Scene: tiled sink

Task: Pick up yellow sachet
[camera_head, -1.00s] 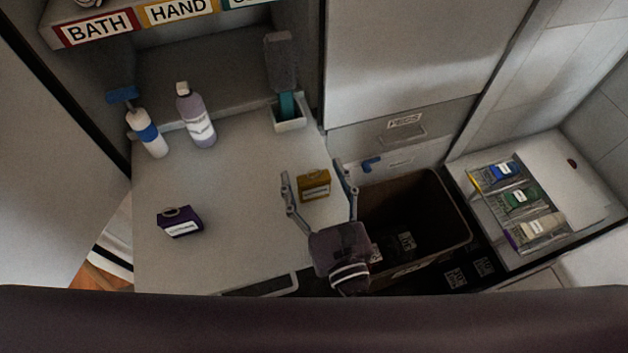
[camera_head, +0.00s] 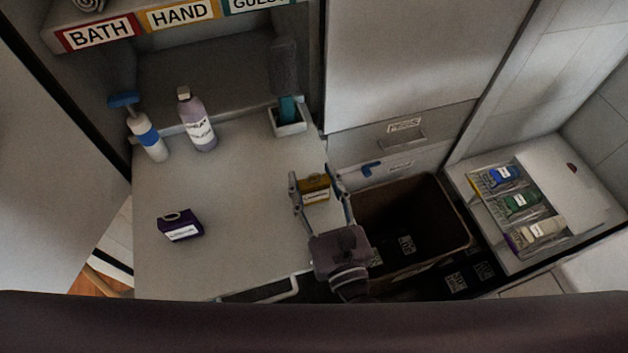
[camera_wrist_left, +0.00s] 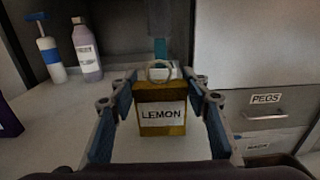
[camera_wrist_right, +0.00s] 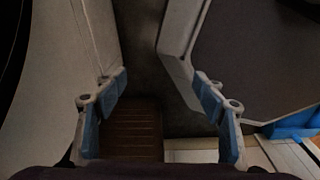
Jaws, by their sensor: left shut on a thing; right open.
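The yellow sachet (camera_head: 313,188) stands on the light counter (camera_head: 230,230) near its right edge. In the left wrist view the sachet (camera_wrist_left: 161,108) is upright, with a white LEMON label and a ring on top. My right gripper (camera_wrist_right: 160,95) is open and empty in the right wrist view, over a dim floor area. It does not show in the head view.
A dark purple sachet (camera_head: 180,226) stands on the counter at left. A brown bin (camera_head: 420,225) is right of the counter; a tray (camera_head: 545,205) with coloured packets lies further right.

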